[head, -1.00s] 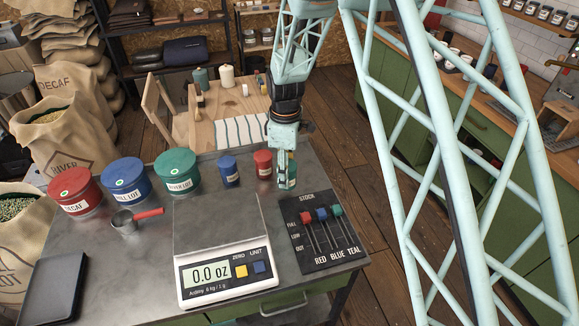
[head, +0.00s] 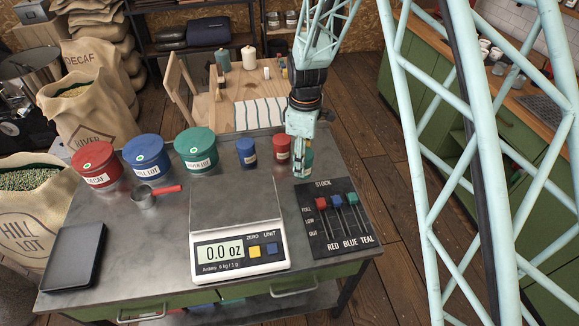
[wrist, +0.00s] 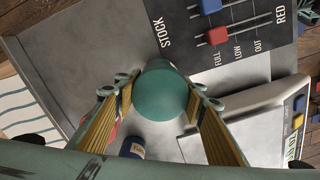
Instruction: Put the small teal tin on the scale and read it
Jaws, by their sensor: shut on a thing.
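The small teal tin (head: 308,160) is at the far right of the metal table, right of the small red tin (head: 283,150). In the wrist view its round lid (wrist: 163,95) fills the space between the two finger pads. My gripper (head: 302,165) points down over it and is shut on it. I cannot tell whether the tin is touching the table. The scale (head: 238,198) stands at the front middle, its plate empty. Its display (head: 220,250) reads 0.0 oz.
A black stock board (head: 335,215) with red, blue and teal sliders lies right of the scale. A small blue tin (head: 247,152) and large red, blue and teal tins stand along the back. A red-handled scoop (head: 145,196) and a dark tray (head: 75,256) are left.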

